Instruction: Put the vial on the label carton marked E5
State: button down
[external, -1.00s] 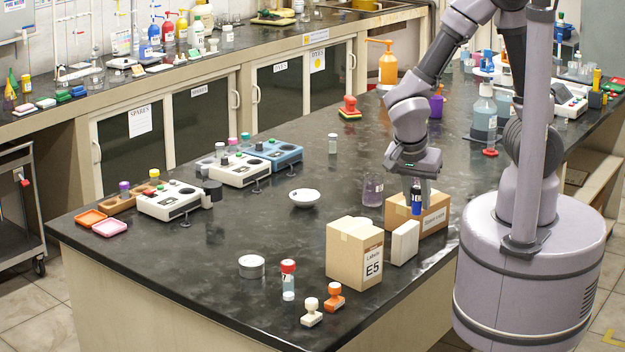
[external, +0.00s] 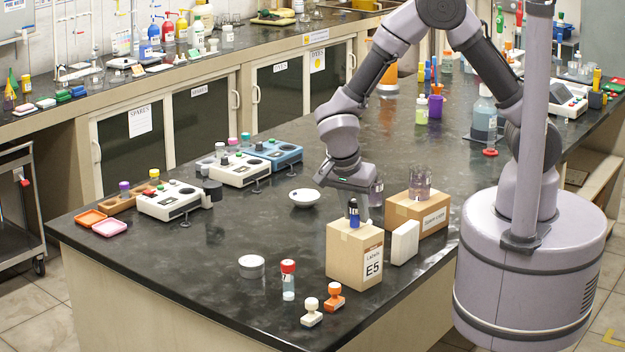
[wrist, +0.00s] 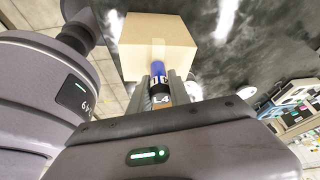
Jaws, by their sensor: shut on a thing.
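The vial is small and dark with a blue cap. It shows in the external view (external: 353,213) and in the wrist view (wrist: 158,78), where its label reads L4. My gripper (external: 359,205) is shut on it, with the fingers on either side of it in the wrist view (wrist: 162,88). The label carton marked E5 (external: 354,262) is a tan box near the front of the bench. The carton's top also shows in the wrist view (wrist: 135,35).
A white box (external: 405,243) and another brown carton (external: 420,211) with a glass beaker (external: 421,182) on top stand right of E5. A white bowl (external: 305,198) is behind.

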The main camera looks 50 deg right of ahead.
jog(key=c, duration=1.2)
grip_release()
